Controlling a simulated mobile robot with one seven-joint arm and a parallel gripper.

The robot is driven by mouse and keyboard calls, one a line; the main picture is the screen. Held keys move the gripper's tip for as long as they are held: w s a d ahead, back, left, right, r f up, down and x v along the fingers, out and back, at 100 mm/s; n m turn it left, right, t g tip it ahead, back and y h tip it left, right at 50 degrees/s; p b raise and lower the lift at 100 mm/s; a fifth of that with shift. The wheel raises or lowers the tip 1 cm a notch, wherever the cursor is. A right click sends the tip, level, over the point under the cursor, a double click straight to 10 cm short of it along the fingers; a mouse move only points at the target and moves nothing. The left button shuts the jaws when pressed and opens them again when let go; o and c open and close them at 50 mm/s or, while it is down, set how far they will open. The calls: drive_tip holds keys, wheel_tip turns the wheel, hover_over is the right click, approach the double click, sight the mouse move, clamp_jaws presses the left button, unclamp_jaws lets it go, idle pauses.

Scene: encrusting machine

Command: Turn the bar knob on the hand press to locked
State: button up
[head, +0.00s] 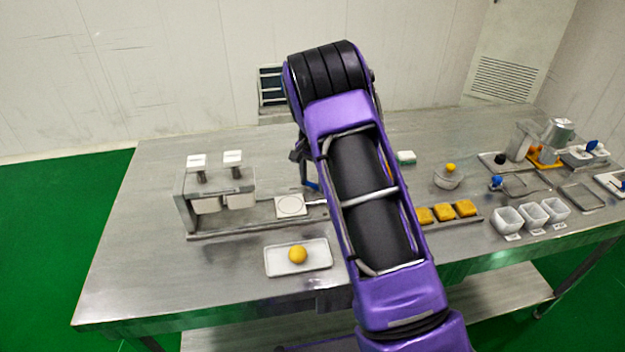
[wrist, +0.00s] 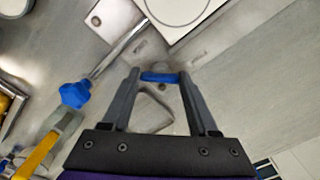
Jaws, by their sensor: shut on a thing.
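My gripper (wrist: 159,74) points down at the bench with its two fingers on either end of a blue bar knob (wrist: 160,78). The bar lies crosswise between the fingertips in the wrist view. In the head view my gripper (head: 305,168) is mostly behind my arm, and a bit of the blue knob (head: 312,186) shows below it. Beside it is a white square plate with a circle (head: 290,206), also at the top of the wrist view (wrist: 178,8). I cannot make out any locked mark or the knob's setting.
A metal rod with a blue faceted end (wrist: 75,94) lies left of my fingers in the wrist view. A metal frame with white blocks (head: 181,206) stands left. A tray (head: 318,261) holding a yellow ball (head: 298,254) is in front. Yellow blocks (head: 445,210) and white cups (head: 508,221) are right.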

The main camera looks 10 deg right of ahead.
sight(313, 183)
drive_tip(key=m, duration=0.4)
drive_tip(key=shift+r+m+p, duration=0.1)
drive_tip(key=shift+m+p, duration=0.2)
drive_tip(key=shift+m, duration=2)
drive_tip(key=o, duration=1.4)
wheel_tip(313, 183, up, 17)
drive_tip(key=shift+r, duration=0.2)
